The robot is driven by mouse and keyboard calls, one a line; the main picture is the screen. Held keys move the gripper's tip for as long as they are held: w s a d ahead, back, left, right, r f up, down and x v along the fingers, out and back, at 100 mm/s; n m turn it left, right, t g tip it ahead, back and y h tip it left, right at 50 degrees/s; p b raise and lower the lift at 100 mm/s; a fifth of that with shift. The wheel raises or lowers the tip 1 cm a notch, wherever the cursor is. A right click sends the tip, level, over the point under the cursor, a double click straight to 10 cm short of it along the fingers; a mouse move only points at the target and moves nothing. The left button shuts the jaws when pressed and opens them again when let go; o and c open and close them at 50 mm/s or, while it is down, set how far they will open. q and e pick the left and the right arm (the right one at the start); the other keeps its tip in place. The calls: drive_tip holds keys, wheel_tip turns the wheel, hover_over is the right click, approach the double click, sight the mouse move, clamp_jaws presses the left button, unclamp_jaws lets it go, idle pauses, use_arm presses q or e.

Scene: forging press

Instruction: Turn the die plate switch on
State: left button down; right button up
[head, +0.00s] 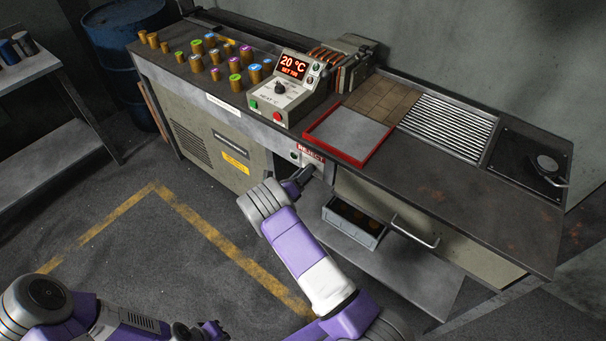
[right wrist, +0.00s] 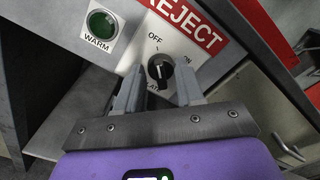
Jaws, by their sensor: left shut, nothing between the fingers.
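A black rotary switch (right wrist: 160,70) sits on a pale panel in the right wrist view, with OFF above it and ON to its upper right. Its white mark appears to point toward OFF. The lettering below it is partly hidden, so I cannot read its name. My right gripper (right wrist: 158,92) is open, with one finger on each side of the knob and visible gaps between. In the head view the right gripper (head: 303,178) is at the bench front under the REJECT sign, hiding the switch. My left gripper (head: 214,330) is shut and empty at the bottom, away from the bench.
A green WARM lamp (right wrist: 102,23) is left of the switch. A REJECT sign (head: 311,153) is above it. A control box (head: 287,88) reading 20 °C stands on the bench beside a red-rimmed tray (head: 313,131). A drawer handle (head: 414,235) sticks out to the right.

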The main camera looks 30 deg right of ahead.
clamp_jaws()
drive_tip(key=shift+s+d+f+m+b, duration=0.15)
drive_tip(key=shift+m+b, duration=1.2)
drive_tip(key=shift+m, duration=3.15)
drive_tip(key=shift+s+a+r+m+b, duration=0.15)
drive_tip(key=shift+m+b, duration=1.2)
drive_tip(key=shift+m, duration=3.15)
drive_tip(key=shift+d, duration=0.1)
unclamp_jaws()
